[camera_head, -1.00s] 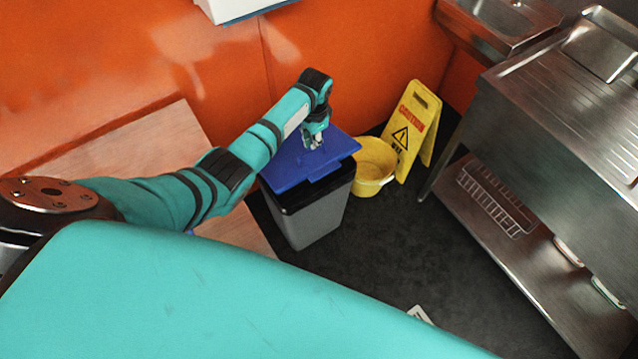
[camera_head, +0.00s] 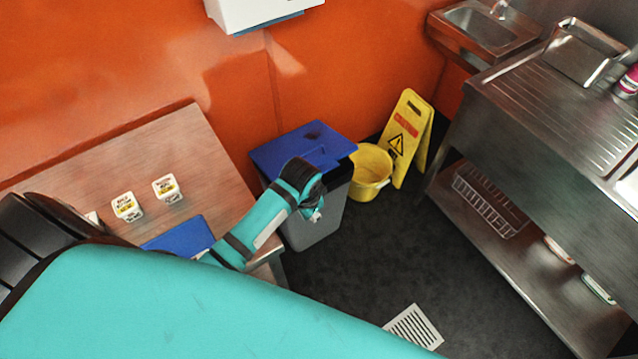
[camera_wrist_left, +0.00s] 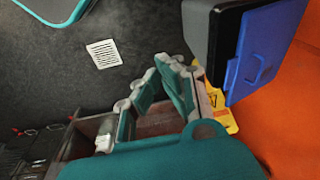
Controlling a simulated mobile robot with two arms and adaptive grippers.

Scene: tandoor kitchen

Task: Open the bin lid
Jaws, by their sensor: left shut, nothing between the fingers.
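The grey bin (camera_head: 318,222) has a black rim and a flat blue lid (camera_head: 290,148), which lies closed on top. The bin's dark body also shows in the wrist view (camera_wrist_left: 205,35), with the blue lid (camera_wrist_left: 272,45) at its right. My left gripper (camera_head: 316,215) is in front of the bin, below lid height, and my wrist hides part of the bin's front. My right gripper is not in view.
A wooden table (camera_head: 190,140) with small white tubs stands left of the bin. A yellow bucket (camera_head: 370,178) and a caution sign (camera_head: 407,135) stand to its right. A steel counter (camera_head: 540,150) is further right. The dark floor with a drain grate (camera_head: 413,327) is clear.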

